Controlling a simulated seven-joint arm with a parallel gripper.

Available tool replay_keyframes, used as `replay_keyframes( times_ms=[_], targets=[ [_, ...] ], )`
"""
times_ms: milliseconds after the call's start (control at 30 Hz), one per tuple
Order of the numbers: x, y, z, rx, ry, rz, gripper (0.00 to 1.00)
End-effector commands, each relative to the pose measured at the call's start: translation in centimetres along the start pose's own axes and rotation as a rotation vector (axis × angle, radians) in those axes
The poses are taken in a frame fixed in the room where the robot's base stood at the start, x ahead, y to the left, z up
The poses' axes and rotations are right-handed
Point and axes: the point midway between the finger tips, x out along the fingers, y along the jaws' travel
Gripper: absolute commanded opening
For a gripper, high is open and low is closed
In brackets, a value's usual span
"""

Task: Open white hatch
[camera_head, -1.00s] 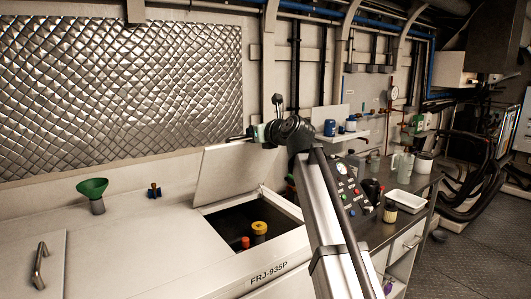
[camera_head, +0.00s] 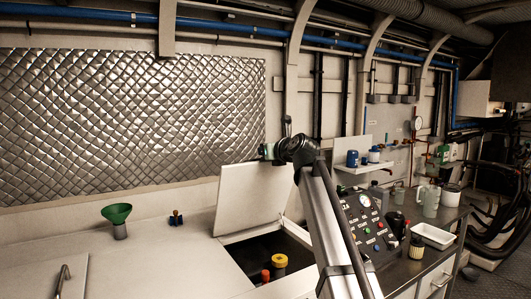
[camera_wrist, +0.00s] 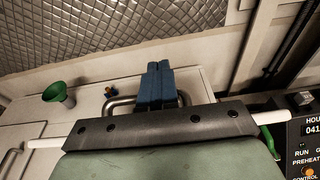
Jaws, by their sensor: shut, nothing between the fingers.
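The white hatch (camera_head: 252,200) stands raised and tilted over a dark opening in the white counter. A bent metal handle (camera_wrist: 120,107) shows in the wrist view on a white panel that appears to be this hatch. My gripper (camera_head: 264,151) is at the hatch's upper edge in the head view. In the wrist view its blue fingers (camera_wrist: 156,84) are together, with nothing visible between them, and lie across the handle's span. Whether they touch the handle or hatch is unclear.
A yellow-capped item (camera_head: 280,261) and a red-topped item (camera_head: 265,276) are in the opening. A green funnel (camera_head: 117,214) stands on the counter at left. A control panel (camera_head: 363,222) is right of my arm. A second handle (camera_head: 62,281) is at lower left.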

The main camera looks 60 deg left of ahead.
Motion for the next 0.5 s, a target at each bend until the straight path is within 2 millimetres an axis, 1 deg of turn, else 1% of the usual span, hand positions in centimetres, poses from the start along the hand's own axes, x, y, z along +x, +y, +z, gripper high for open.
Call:
replay_keyframes(
  times_ms=[167,267,500],
  targets=[
    [-0.2,0.0,0.2,0.0,0.0,0.0,0.0],
    [-0.9,0.0,0.8,0.0,0.0,0.0,0.0],
    [-3.6,0.1,3.7,-0.001,-0.001,-0.001,0.0]
  ],
)
